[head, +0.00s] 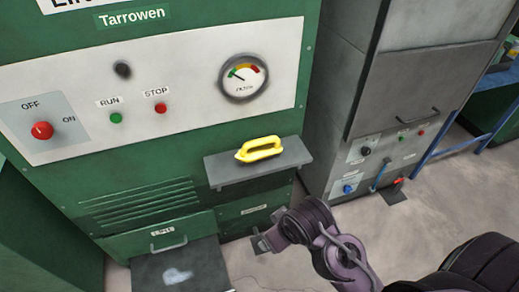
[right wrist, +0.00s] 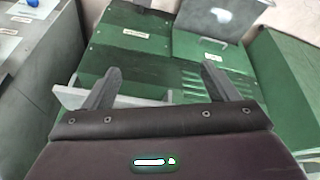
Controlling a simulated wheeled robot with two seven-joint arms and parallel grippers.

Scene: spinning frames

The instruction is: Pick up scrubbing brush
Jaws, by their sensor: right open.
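The yellow scrubbing brush (head: 259,149) lies on a small grey shelf (head: 262,165) on the front of the green machine, its looped handle facing up. My right gripper (head: 262,243) is below the shelf and in front of the machine in the head view, apart from the brush. In the right wrist view my right gripper (right wrist: 160,72) has its two fingers spread wide with nothing between them. That view shows part of the shelf (right wrist: 70,97) behind the fingers; the brush cannot be made out there. My left gripper is not in view.
The green machine (head: 130,215) carries a red knob (head: 42,130), run and stop buttons, and a gauge (head: 243,76). A dark plate (head: 185,270) with a pale patch lies at its foot. A grey cabinet (head: 345,90) stands to the right. Floor between is open.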

